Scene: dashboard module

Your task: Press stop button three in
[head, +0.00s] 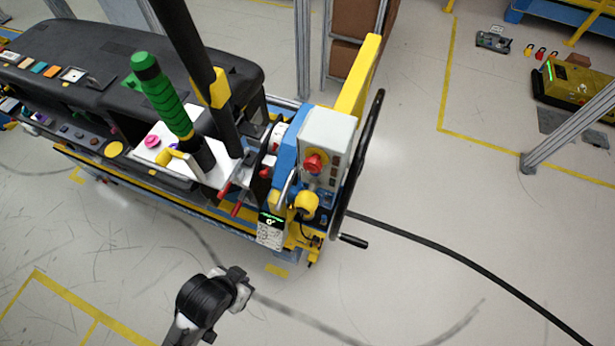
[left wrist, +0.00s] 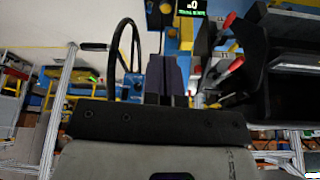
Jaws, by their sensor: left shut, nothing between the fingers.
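A red mushroom stop button (head: 314,162) on a yellow plate faces out from the grey box (head: 328,135) at the right end of the dashboard module. I cannot read a number by it. A pink round button (head: 152,141) sits on the white panel further left; I cannot tell which is number three. My left gripper (head: 243,277) is below and left of the grey box, in front of the module, apart from everything. In the left wrist view its fingers (left wrist: 167,62) are shut and empty. My right gripper is not in view.
A black handwheel (head: 364,165) with a crank handle stands right of the grey box. A yellow knob (head: 306,205) and small display (head: 271,218) sit below it. Red levers (head: 231,198) and a green-gripped lever (head: 165,95) stand left. Floor in front is clear; a black cable (head: 440,249) runs right.

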